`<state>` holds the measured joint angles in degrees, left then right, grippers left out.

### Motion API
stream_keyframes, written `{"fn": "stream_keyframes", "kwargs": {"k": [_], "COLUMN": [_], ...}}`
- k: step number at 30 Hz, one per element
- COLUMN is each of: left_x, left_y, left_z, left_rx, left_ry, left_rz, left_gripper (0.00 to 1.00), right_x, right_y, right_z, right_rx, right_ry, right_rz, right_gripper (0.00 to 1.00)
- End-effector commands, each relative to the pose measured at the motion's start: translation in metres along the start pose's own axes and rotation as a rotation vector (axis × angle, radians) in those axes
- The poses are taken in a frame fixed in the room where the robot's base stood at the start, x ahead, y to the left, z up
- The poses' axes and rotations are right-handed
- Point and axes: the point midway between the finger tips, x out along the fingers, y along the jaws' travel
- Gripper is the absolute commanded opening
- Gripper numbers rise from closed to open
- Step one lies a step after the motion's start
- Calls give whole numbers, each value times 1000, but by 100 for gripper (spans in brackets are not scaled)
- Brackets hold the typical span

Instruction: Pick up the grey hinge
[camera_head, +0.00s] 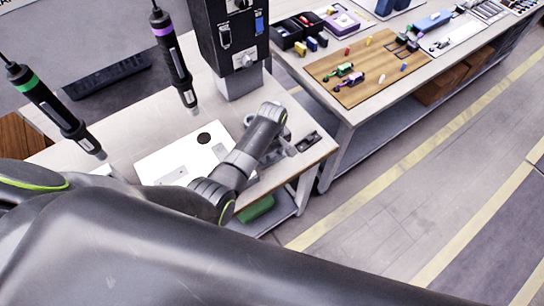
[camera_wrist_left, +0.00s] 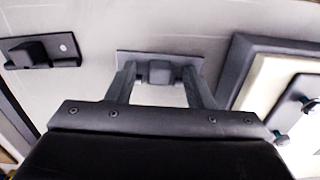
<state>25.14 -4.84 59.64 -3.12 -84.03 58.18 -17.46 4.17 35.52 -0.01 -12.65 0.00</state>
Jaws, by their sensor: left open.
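A grey hinge (camera_wrist_left: 160,70) with a flat plate and a raised block in the middle lies on the pale tabletop in the left wrist view. My left gripper (camera_wrist_left: 159,86) is open, with one finger on each side of the raised block. The fingertips overlap the plate's near edge; I cannot tell whether they touch it. In the head view my left gripper (camera_head: 268,155) points down at the table's right end, mostly behind its own wrist. The hinge cannot be made out clearly there. My right gripper does not show.
A dark hinge-like part (camera_wrist_left: 42,51) lies to the left in the wrist view. A dark-rimmed tray (camera_wrist_left: 236,72) stands close on the right. Two hanging screwdrivers (camera_head: 174,62) (camera_head: 55,112) and a dark column (camera_head: 234,45) rise near the white board (camera_head: 165,160).

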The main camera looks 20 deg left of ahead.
Motion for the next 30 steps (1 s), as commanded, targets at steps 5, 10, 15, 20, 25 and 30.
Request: {"fn": "stream_keyframes", "kwargs": {"k": [5, 10, 15, 20, 25, 30], "left_x": [2, 2, 2, 1, 1, -4], "left_y": [0, 0, 0, 0, 0, 0], "left_z": [0, 0, 0, 0, 0, 0], "left_rx": [0, 0, 0, 0, 0, 0], "left_ry": [1, 1, 1, 1, 1, 1], "left_rz": [1, 1, 1, 1, 1, 1], "left_gripper": [47, 38, 16, 0, 0, 0], "right_x": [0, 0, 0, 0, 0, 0], "right_y": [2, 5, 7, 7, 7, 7], "right_z": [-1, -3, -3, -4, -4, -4], "right_rx": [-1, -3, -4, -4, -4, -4], "right_ry": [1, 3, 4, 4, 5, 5], "right_rz": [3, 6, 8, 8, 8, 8], "right_gripper": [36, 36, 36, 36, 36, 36]}}
